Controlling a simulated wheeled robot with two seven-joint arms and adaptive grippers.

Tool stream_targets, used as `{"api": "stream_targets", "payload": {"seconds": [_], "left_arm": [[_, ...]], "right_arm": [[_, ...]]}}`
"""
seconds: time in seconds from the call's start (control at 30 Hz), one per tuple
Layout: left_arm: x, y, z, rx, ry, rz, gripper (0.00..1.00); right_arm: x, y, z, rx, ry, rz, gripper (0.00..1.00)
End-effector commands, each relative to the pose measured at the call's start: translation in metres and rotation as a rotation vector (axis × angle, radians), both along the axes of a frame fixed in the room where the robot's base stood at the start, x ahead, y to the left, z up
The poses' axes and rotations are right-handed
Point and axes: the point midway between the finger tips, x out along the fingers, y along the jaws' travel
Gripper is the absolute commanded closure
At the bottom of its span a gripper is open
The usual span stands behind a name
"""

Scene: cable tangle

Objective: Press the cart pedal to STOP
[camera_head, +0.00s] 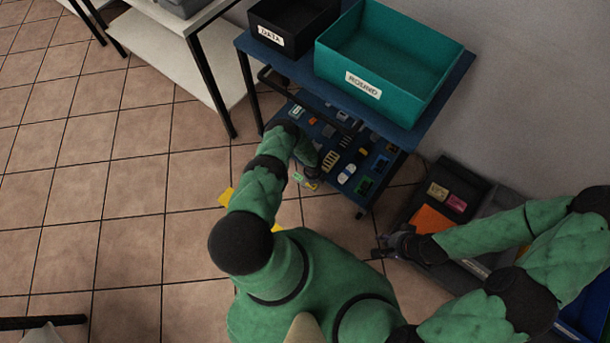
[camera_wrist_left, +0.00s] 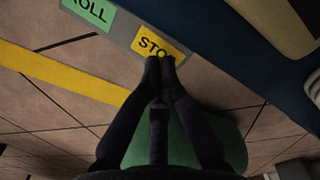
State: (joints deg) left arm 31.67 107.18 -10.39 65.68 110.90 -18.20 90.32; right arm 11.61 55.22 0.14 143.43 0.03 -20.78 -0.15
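The cart (camera_head: 410,139) is dark blue, with a shelf of small parts under its top. Its pedal shows low beside the cart, with a green ROLL end (camera_head: 297,177) and a yellow STOP end (camera_head: 311,185). In the left wrist view the ROLL label (camera_wrist_left: 88,13) is at upper left and the STOP label (camera_wrist_left: 155,45) is at top centre. My left gripper (camera_wrist_left: 160,62) is shut and empty. Its fingertips overlap the lower edge of the STOP label; I cannot tell whether they touch it. My right gripper (camera_head: 382,247) is at the right, away from the pedal; its finger state is unclear.
A black DATA bin (camera_head: 270,38) and a teal ROUND bin (camera_head: 363,84) stand on the cart top. Yellow floor tape (camera_wrist_left: 60,72) runs near the pedal. Dark bins (camera_head: 460,172) stand at right. A white shelf unit (camera_head: 160,45) is at upper left.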

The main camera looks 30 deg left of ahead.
Motion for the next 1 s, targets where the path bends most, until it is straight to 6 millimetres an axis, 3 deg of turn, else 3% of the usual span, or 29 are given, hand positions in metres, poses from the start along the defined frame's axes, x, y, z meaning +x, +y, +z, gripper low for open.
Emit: {"api": "stream_targets", "payload": {"seconds": [1.0], "left_arm": [[0.0001,0.0002,-0.0086,0.001,0.001,0.0,1.0]], "right_arm": [[0.0,0.0,0.0,0.0,0.0,0.0,0.6]]}}
